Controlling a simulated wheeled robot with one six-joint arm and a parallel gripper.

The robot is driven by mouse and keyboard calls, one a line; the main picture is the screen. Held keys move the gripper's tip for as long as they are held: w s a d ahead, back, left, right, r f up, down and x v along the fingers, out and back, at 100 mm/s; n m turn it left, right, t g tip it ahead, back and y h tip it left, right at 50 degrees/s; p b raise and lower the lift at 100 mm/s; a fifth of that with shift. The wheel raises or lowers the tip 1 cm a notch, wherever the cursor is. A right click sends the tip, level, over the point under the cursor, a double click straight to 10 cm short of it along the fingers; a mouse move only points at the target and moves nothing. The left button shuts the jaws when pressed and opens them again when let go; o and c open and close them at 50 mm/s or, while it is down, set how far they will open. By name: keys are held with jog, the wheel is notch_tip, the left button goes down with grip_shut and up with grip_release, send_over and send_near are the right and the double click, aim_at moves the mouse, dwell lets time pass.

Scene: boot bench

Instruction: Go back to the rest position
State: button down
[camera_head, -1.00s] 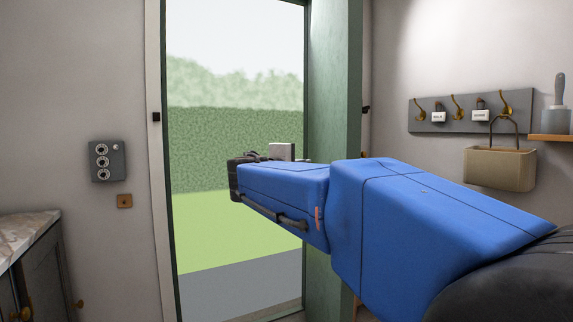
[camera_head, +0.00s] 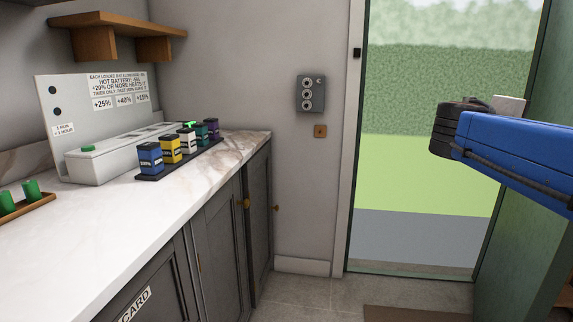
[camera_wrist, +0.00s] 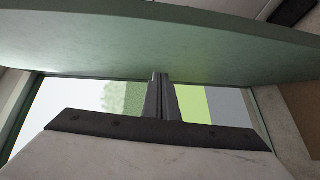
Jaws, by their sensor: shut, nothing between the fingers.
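My gripper (camera_wrist: 159,98) shows in the wrist view with its two fingers together and nothing between them. It points toward the open doorway, close to the green door (camera_wrist: 170,40), which fills the upper part of that view. I cannot tell whether it touches the door. In the head view my blue arm reaches in from the right in front of the doorway, beside the green door (camera_head: 530,240). The gripper's fingertips are hidden in the head view.
A marble counter (camera_head: 110,235) over grey cabinets runs along the left. It bears a charger unit (camera_head: 120,158) and several coloured batteries. A grey wall panel (camera_head: 311,94) hangs left of the doorway. The tiled floor (camera_head: 300,292) is clear, with a brown mat (camera_head: 415,314) at the front.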

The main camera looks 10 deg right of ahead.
jog(key=s+a+f+y, duration=0.1)
jog(key=a+f+y, duration=0.25)
jog(key=f, duration=0.35)
jog(key=s+a+f+m+y, duration=0.1)
jog(key=a+f+y, duration=0.1)
jog(key=a+f, duration=0.3)
jog(key=s+a+f+y, duration=0.1)
jog(key=a+f+y, duration=0.1)
jog(key=f, duration=0.6)
jog(key=s+a+f+y, duration=0.2)
jog(key=a+f+y, duration=0.2)
jog(key=a+f, duration=0.3)
jog(key=s+a+f+m+y, duration=0.1)
jog(key=s+a+f+y, duration=0.2)
jog(key=a, duration=1)
notch_tip(320, 180, down, 5)
jog(key=shift+s+f+t+y, duration=0.15)
jog(key=shift+t+y, duration=0.25)
jog(key=shift+y, duration=0.55)
jog(key=shift+d, duration=0.1)
